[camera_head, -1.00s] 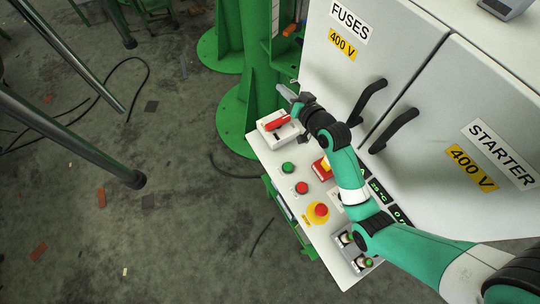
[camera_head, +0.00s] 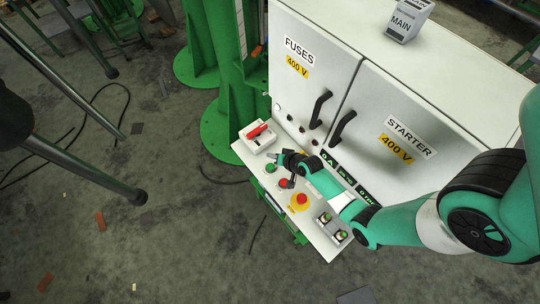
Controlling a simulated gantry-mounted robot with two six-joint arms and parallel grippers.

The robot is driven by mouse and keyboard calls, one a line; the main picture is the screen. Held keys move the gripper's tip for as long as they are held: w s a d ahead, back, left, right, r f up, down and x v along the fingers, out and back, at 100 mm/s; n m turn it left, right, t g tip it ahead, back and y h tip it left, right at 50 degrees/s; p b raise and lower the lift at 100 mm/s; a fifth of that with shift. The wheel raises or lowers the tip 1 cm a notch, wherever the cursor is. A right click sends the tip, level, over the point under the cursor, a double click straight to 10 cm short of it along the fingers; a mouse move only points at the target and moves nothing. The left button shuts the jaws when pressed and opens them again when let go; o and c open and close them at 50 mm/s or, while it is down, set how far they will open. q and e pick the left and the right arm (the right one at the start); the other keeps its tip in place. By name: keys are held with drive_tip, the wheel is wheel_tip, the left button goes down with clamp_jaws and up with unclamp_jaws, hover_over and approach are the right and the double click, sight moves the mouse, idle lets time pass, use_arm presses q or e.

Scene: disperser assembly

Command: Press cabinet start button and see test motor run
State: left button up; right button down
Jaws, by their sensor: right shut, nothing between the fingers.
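The white cabinet's sloping control panel (camera_head: 322,244) carries a green button (camera_head: 270,168), a red button (camera_head: 283,183) and a red mushroom button on a yellow disc (camera_head: 301,200). My right gripper (camera_head: 278,156) is shut and empty. It appears just beyond the green button, on the cabinet side; I cannot tell how high it is or whether it touches anything. My right forearm crosses the panel and hides part of it. A switch box with a red handle (camera_head: 258,130) sits at the panel's far left end. My left gripper and a test motor are not seen.
The cabinet doors, marked FUSES (camera_head: 300,49) and STARTER (camera_head: 411,137), stand shut behind the panel with black handles. A box marked MAIN (camera_head: 408,21) stands on top. A green column (camera_head: 222,80) rises at the left. Selector switches (camera_head: 332,228) sit at the near end.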

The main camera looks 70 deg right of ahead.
drive_tip(key=b, duration=0.7)
hover_over(269, 166)
drive_tip(key=s, duration=0.2)
drive_tip(key=f, duration=0.7)
drive_tip(key=shift+w+a+f, duration=0.1)
drive_tip(key=shift+a+f, duration=0.15)
drive_tip(key=shift+f+b, duration=0.55)
drive_tip(key=shift+f+b, duration=0.3)
drive_tip(key=shift+f, duration=0.15)
drive_tip(key=shift+f+b, duration=0.8)
drive_tip(key=shift+f, duration=0.1)
idle(1.0)
drive_tip(key=shift+r, duration=0.15)
drive_tip(key=shift+r+p, duration=1.2)
drive_tip(key=shift+p, duration=0.15)
